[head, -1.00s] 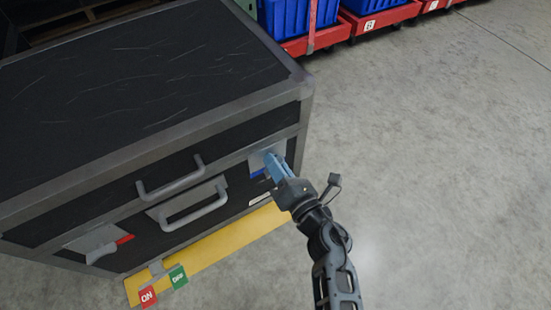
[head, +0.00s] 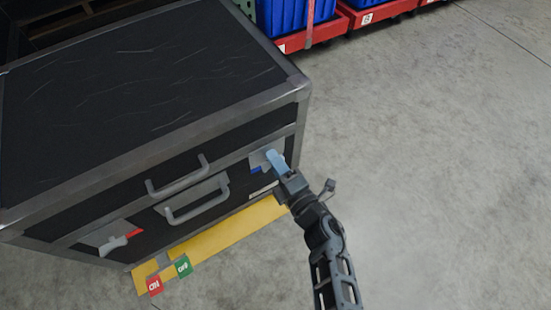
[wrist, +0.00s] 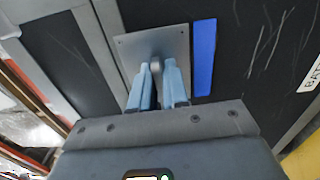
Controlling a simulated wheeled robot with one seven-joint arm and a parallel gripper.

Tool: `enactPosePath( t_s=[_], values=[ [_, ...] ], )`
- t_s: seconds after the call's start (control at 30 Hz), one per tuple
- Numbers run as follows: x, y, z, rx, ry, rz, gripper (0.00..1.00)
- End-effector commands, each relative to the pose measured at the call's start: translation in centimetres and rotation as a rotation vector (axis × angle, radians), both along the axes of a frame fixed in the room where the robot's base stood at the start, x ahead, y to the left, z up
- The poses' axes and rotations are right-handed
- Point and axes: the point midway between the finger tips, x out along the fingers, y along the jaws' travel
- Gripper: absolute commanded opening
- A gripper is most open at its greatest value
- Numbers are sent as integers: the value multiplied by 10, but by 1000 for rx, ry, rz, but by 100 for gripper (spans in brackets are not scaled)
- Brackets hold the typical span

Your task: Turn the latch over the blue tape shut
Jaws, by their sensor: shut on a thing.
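The latch over the blue tape is on the right of the black case's front. Its grey plate (wrist: 133,42) fills the upper middle of the wrist view, with the blue tape (wrist: 204,57) just right of it. The tape shows as a small blue patch in the head view (head: 256,170). My gripper (head: 274,157) is at this latch, its light blue fingers (wrist: 158,83) shut on the grey latch handle (wrist: 156,64). The fingers and gripper body hide most of the handle, so its exact angle is unclear.
The black case (head: 150,90) has two grey pull handles in front. A second latch (head: 114,243) by red tape (head: 134,233) is at its left. A yellow strip (head: 230,229) with red ON and green tags lies below. Blue totes on red dollies stand behind; floor at right is clear.

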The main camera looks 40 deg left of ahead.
Motion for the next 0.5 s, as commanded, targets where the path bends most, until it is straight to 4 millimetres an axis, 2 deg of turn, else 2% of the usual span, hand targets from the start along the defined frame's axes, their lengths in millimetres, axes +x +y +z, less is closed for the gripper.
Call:
enactPosePath(
  t_s=[0.5],
  values=[
    [1, -1, -1, 13, 37, -4, 0]
  ],
)
